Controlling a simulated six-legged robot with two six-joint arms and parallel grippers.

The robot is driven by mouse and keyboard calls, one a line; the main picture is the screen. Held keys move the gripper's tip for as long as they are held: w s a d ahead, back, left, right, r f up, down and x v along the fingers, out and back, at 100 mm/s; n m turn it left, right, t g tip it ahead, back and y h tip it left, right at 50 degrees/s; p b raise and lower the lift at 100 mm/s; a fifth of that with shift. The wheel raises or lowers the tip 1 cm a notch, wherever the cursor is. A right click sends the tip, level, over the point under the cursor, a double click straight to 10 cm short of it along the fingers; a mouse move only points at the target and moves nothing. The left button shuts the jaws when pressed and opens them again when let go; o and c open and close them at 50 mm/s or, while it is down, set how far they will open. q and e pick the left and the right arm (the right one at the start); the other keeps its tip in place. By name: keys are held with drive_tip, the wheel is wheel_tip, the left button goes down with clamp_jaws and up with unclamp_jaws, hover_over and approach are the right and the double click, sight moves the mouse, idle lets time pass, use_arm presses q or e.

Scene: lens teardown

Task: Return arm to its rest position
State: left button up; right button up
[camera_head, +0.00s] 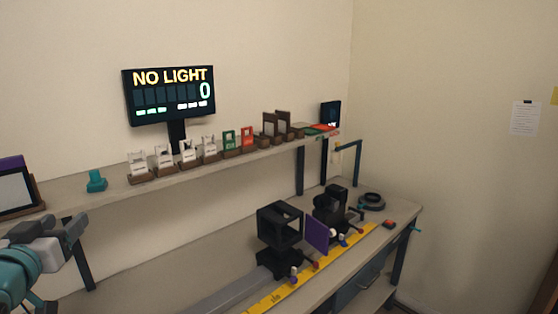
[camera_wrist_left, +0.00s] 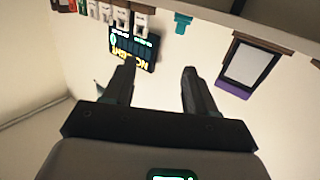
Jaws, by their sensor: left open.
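My left arm comes in at the lower left of the head view, teal and grey. Its gripper (camera_head: 72,231) is raised in front of the shelf's left end, away from the bench parts. In the left wrist view the two dark fingers (camera_wrist_left: 160,88) stand apart with nothing between them, so the gripper is open and empty. Beyond the fingers, that view shows the shelf items and the display upside down. My right gripper is in neither view.
The shelf (camera_head: 115,194) carries several small holders and a teal piece (camera_head: 96,181). A display (camera_head: 170,95) reads "NO LIGHT" and 0. On the bench stand a black cage (camera_head: 280,224), a purple plate (camera_head: 316,234) and a yellow rule (camera_head: 290,287). A framed panel (camera_head: 15,190) is near my left gripper.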

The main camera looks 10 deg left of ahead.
use_arm(q)
drive_tip(key=w+d+f+m+g+h, duration=0.1)
drive_tip(key=w+d+f+h, duration=0.15)
drive_tip(key=f, duration=0.35)
drive_tip(key=w+d+f+g+h, duration=0.1)
drive_tip(key=w+d+f, duration=0.3)
drive_tip(key=f, duration=0.2)
drive_tip(key=d+f+g+h, duration=0.1)
drive_tip(key=d+f+g, duration=0.1)
drive_tip(key=d+f, duration=0.3)
drive_tip(key=s+d+f+g+h, duration=0.1)
drive_tip(key=d+f, duration=0.4)
drive_tip(key=f, duration=0.6)
drive_tip(key=d+f+g+h, duration=0.2)
drive_tip(key=d+f, duration=0.3)
drive_tip(key=f, duration=0.4)
drive_tip(key=shift+s+f+g, duration=0.1)
drive_tip(key=shift+s+g, duration=0.15)
drive_tip(key=shift+g, duration=0.15)
drive_tip(key=s+d+f+g+h, duration=0.2)
drive_tip(key=s+d+f+g, duration=0.3)
drive_tip(key=s+d+f, duration=0.65)
drive_tip(key=s+d+f+g, duration=0.1)
drive_tip(key=s+f+g, duration=0.2)
drive_tip(key=s, duration=0.9)
wheel_tip(320, 180, down, 3)
drive_tip(key=shift+s+d, duration=0.15)
drive_tip(key=shift+d, duration=0.05)
